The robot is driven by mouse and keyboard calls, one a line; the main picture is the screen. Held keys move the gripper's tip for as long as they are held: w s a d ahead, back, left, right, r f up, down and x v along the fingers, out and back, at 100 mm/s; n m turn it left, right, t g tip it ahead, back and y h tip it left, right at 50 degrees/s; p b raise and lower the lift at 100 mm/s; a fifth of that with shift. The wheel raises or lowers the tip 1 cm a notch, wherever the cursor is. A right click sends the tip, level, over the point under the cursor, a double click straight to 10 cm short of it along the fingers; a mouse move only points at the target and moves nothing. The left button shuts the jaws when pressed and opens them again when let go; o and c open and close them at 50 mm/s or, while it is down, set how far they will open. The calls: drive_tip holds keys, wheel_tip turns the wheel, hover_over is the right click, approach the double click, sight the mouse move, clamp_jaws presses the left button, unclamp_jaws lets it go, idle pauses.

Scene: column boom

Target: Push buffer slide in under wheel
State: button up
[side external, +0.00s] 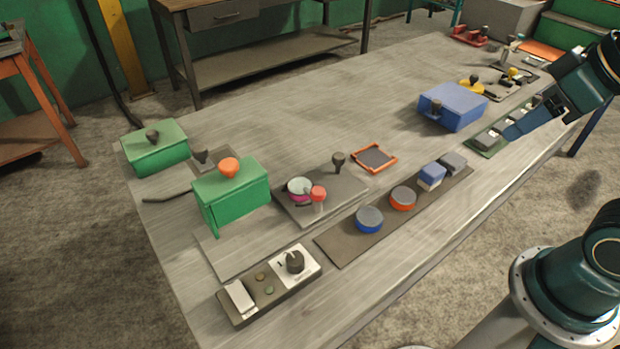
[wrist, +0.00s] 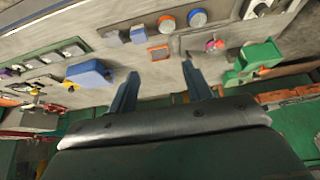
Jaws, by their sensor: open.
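My gripper (wrist: 160,85) is open and empty in the wrist view, its two blue fingers spread over the table. In the side view my gripper (side external: 520,127) is at the right, above the table's right edge. A grey plate (side external: 322,205) at mid-table carries a pale disc (side external: 299,185) with pink beneath it, a red knob (side external: 318,194) and a black knob (side external: 338,160). A yellow piece (side external: 470,86) with a black knob lies at the far right. I cannot tell which part is the buffer slide or which is the wheel.
A blue box (side external: 453,107) stands near my gripper. Green boxes (side external: 155,150) (side external: 232,195) stand at the left. A dark strip (side external: 340,246) holds round and square blocks. A switch panel (side external: 268,286) is at the front. The table's back middle is clear.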

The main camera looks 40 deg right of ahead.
drive_tip(key=shift+w+r, duration=0.1)
drive_tip(key=m+g, duration=0.3)
drive_tip(key=g, duration=0.3)
hover_over(339, 155)
wheel_tip(339, 155, down, 8)
drive_tip(key=shift+r, duration=0.15)
wheel_tip(339, 155, down, 14)
drive_tip(key=shift+r, duration=0.1)
idle(0.4)
